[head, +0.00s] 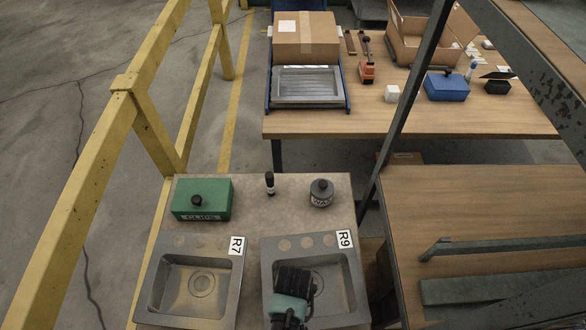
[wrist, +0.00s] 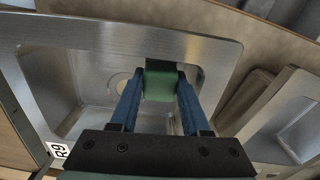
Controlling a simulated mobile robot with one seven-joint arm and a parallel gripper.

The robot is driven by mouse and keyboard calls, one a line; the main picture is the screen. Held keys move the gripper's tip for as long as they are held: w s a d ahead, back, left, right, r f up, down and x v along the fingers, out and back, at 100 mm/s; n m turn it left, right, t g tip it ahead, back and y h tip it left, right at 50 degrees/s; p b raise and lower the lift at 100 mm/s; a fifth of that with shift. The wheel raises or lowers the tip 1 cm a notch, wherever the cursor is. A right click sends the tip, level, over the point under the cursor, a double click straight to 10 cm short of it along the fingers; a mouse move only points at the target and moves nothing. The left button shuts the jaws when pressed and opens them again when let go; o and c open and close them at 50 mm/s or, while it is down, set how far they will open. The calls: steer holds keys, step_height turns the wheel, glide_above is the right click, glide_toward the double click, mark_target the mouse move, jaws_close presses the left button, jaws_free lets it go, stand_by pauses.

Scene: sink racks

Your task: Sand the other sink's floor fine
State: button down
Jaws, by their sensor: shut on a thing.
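Two grey steel sinks stand side by side on the near bench: sink R7 (head: 168,285) on the left and sink R9 (head: 352,265) on the right. My gripper (head: 293,282) is over sink R9 in the head view. In the wrist view the blue fingers of my gripper (wrist: 160,98) are shut on a green block (wrist: 159,78). The block is over the basin of sink R9 (wrist: 205,48), near its drain. I cannot tell whether it touches the floor. Sink R7's floor shows a yellowish tint around its drain.
A green box (head: 188,212), a small black bottle (head: 269,183) and a grey jar (head: 321,198) stand behind the sinks. A yellow railing (head: 75,200) runs along the left. A dark metal post (head: 405,100) rises at the right. The back table holds cartons and tools.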

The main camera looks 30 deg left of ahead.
steer(key=shift+r+p, duration=1.6)
steer(key=shift+r, duration=0.45)
